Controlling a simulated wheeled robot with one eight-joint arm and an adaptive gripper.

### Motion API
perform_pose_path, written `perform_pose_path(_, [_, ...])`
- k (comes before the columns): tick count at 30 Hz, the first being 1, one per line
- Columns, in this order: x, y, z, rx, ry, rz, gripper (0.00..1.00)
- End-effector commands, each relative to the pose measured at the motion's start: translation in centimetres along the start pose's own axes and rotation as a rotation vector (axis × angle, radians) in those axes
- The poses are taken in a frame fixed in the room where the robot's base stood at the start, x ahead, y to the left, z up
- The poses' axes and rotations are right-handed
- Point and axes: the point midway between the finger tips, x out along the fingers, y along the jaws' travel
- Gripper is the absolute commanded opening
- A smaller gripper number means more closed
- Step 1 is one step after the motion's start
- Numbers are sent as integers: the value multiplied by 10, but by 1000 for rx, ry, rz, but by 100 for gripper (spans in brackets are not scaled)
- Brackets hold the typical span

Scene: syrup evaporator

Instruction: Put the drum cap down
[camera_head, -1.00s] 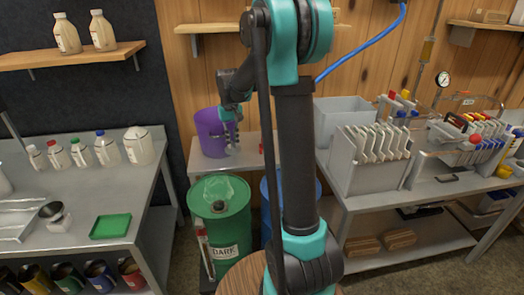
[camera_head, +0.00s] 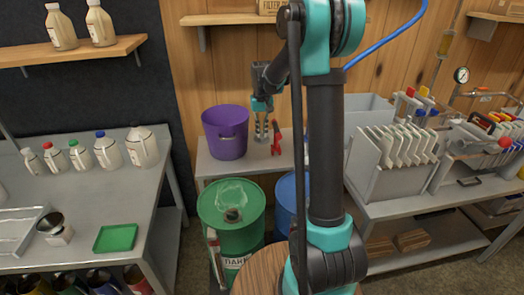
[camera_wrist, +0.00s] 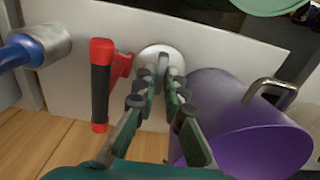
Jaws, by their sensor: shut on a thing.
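The drum cap (camera_wrist: 149,52) is a pale round disc with a grey lug, seen in the wrist view between my fingertips. My gripper (camera_wrist: 162,80) is shut on it by the lug. The cap is over the grey metal table (camera_wrist: 66,98); I cannot tell whether it touches. In the head view my gripper (camera_head: 262,136) points down at this table, between the purple bucket (camera_head: 225,145) and a red-handled tool (camera_head: 276,140). The green drum (camera_head: 235,246) stands in front of the table.
The purple bucket (camera_wrist: 235,130) is close on the right in the wrist view, the red-and-black tool (camera_wrist: 101,85) close on the left. A blue drum (camera_head: 286,195) stands beside the green one. A steel bench (camera_head: 142,195) with jugs is at left.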

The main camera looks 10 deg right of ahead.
Motion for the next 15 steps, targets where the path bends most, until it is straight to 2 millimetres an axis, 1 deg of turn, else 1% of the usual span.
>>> perform_pose_path(1, [13,0,0,0,0,0,0])
perform_pose_path(3, [28,0,0,0,0,0,0])
perform_pose_path(6, [44,0,0,0,0,0,0])
perform_pose_path(9, [54,0,0,0,0,0,0])
perform_pose_path(15, [66,0,0,0,0,0,0])
